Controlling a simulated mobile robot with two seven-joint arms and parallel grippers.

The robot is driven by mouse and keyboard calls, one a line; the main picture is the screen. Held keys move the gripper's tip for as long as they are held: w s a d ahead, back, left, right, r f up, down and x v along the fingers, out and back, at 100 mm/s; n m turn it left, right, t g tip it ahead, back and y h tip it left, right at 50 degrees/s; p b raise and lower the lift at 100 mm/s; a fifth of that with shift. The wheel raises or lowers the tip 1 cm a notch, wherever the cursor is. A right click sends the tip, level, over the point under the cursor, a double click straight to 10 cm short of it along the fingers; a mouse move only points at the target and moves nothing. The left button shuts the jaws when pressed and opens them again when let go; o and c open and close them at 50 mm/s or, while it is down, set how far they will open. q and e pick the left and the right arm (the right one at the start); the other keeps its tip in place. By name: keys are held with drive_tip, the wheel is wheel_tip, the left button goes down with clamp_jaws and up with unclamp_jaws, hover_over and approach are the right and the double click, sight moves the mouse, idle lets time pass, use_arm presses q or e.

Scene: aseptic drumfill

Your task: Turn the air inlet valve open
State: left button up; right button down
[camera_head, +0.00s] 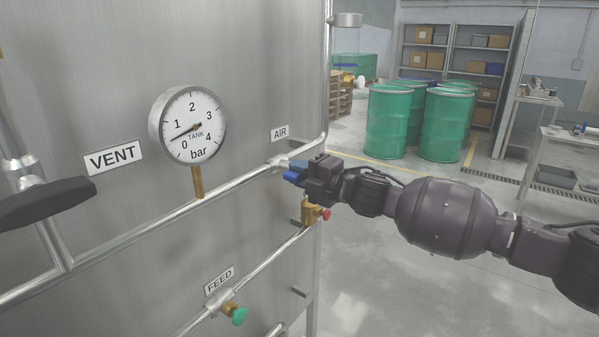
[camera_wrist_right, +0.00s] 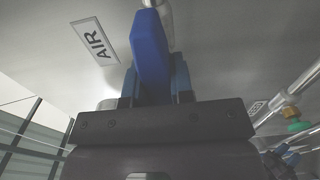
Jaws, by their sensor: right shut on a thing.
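The air inlet valve has a blue handle (camera_head: 294,174) and sits on the steel pipe below the AIR label (camera_head: 280,133). My right gripper (camera_head: 308,176) comes in from the right and is shut on the blue handle. In the right wrist view the blue handle (camera_wrist_right: 150,48) stands between the fingers of my right gripper (camera_wrist_right: 157,85), with the AIR label (camera_wrist_right: 94,41) to its left. The gripper hides part of the valve body. My left gripper is not in view.
A brass fitting with a red knob (camera_head: 324,214) sits just below my right gripper. The FEED valve's green knob (camera_head: 239,316) is lower. Green drums (camera_head: 390,122) stand behind.

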drive_tip(key=shift+f, duration=0.1)
drive_tip(key=c, duration=1)
unclamp_jaws()
drive_tip(key=v, duration=1.1)
drive_tip(key=shift+w, duration=0.15)
